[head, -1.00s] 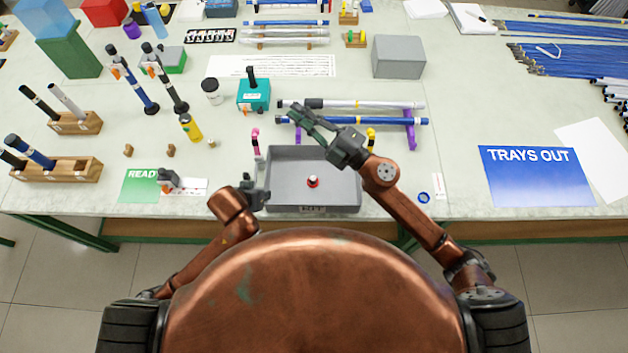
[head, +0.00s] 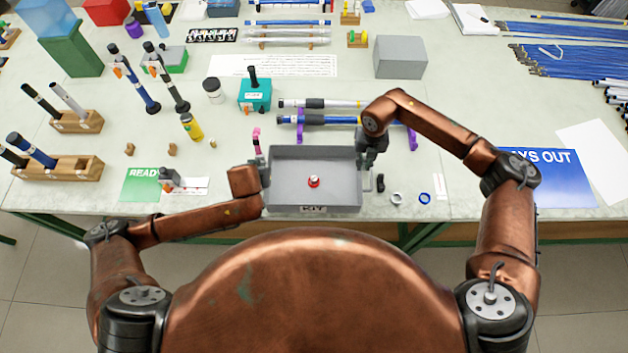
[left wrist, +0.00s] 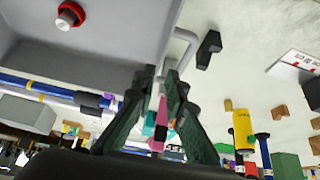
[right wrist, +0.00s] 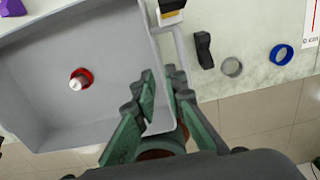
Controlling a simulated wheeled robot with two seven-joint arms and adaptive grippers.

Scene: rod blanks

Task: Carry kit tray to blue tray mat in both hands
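The grey kit tray (head: 330,206) stands on the table near its front edge, with a red-and-white item (head: 314,181) inside. The blue tray mat (head: 568,185), lettered TRAYS OUT, lies at the right, partly hidden by my right arm. My left gripper (left wrist: 160,72) is at the tray's left side, its fingers apart beside the grey handle (left wrist: 186,45). My right gripper (right wrist: 160,77) is at the right side, fingers apart near the wall and right handle (right wrist: 180,48). Neither is visibly closed on a handle. In the head view, the left fingers are mostly hidden.
A black piece (head: 380,183), a grey ring (head: 397,199) and a blue ring (head: 424,198) lie right of the tray. A rod on purple supports (head: 413,139) lies behind it. A white sheet (head: 597,150) touches the mat area. The table between rings and mat is mostly clear.

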